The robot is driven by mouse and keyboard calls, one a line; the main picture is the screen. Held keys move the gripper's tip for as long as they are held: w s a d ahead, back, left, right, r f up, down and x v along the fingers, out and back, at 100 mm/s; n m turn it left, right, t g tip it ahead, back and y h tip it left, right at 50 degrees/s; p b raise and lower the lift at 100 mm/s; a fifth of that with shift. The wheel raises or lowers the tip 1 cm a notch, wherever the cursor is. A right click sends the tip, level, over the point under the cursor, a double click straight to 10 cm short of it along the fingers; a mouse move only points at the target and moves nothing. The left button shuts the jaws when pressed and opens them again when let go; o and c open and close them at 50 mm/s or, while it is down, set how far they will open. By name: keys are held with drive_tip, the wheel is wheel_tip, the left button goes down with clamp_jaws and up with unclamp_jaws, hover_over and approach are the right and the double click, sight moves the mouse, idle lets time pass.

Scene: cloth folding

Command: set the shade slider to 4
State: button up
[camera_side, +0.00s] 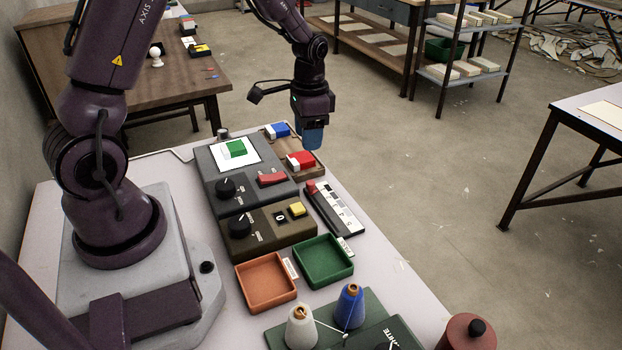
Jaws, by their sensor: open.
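The shade slider (336,210) is a long dark block with a pale numbered scale. It lies at the right edge of the table, beside the control boxes. Its red knob (311,187) sits at the far end of the track. The numbers are too small to read surely. My gripper (312,138) has blue fingers, points down and hangs beyond the slider, near the table's far right corner. It is open and apart from the slider. The gap between the fingers is hard to see from this side.
A wooden tray (312,178) with blue (278,130) and red (301,160) blocks lies beneath and beside my gripper. A grey control box (215,196) and a brown box (270,241) stand left of the slider. Orange (250,298) and green (340,281) trays and thread spools (350,308) are nearer.

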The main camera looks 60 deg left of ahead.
sight(311, 182)
drive_tip(key=shift+m, duration=0.5)
drive_tip(key=f, duration=1.2)
drive_tip(key=shift+w+a+f, duration=0.1)
drive_tip(key=shift+w+f, duration=0.05)
drive_tip(key=shift+w, duration=0.2)
clamp_jaws()
